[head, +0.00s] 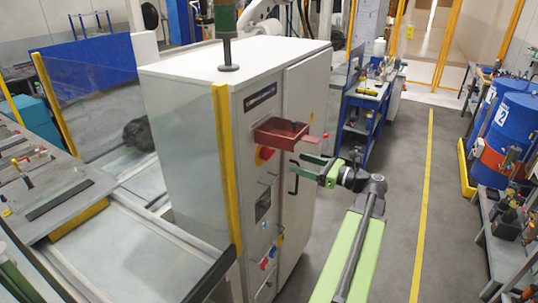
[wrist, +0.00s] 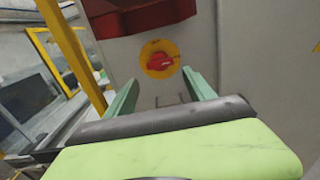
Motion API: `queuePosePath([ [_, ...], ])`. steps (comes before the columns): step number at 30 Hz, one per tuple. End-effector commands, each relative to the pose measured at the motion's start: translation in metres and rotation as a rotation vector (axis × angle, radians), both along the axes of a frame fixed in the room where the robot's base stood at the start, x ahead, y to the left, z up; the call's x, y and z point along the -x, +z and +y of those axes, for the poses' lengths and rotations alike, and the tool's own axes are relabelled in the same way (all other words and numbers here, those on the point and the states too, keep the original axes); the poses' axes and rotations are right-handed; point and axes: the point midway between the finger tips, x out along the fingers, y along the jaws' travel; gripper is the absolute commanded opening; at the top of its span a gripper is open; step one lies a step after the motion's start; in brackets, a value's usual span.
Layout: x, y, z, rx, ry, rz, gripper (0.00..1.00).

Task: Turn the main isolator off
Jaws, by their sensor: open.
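The main isolator is a red rotary knob on a round yellow plate on the grey cabinet's narrow front face. In the wrist view the isolator (wrist: 159,61) is just beyond my fingertips, roughly centred between them, its red grip lying about sideways.
A red tray (head: 281,134) juts from the cabinet (head: 188,130) right above the isolator. A yellow-edged clear guard panel (head: 226,165) stands left of it. Dark door handles lie near my gripper. Blue drums (head: 513,122) and a bench stand right; the grey floor between is clear.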

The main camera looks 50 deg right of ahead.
Motion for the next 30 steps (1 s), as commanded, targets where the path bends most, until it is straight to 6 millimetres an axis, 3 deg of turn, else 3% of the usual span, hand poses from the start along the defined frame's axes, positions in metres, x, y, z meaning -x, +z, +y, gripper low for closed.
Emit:
queuePosePath([
  [9,-0.080,0.000,0.021,0.001,0.006,0.001,0.63],
  [15,-0.110,0.000,0.028,0.001,0.006,0.001,0.63],
  [26,-0.118,0.000,0.031,0.001,0.004,0.001,0.63],
  [30,-0.118,0.000,0.031,0.001,0.004,0.001,0.47],
])
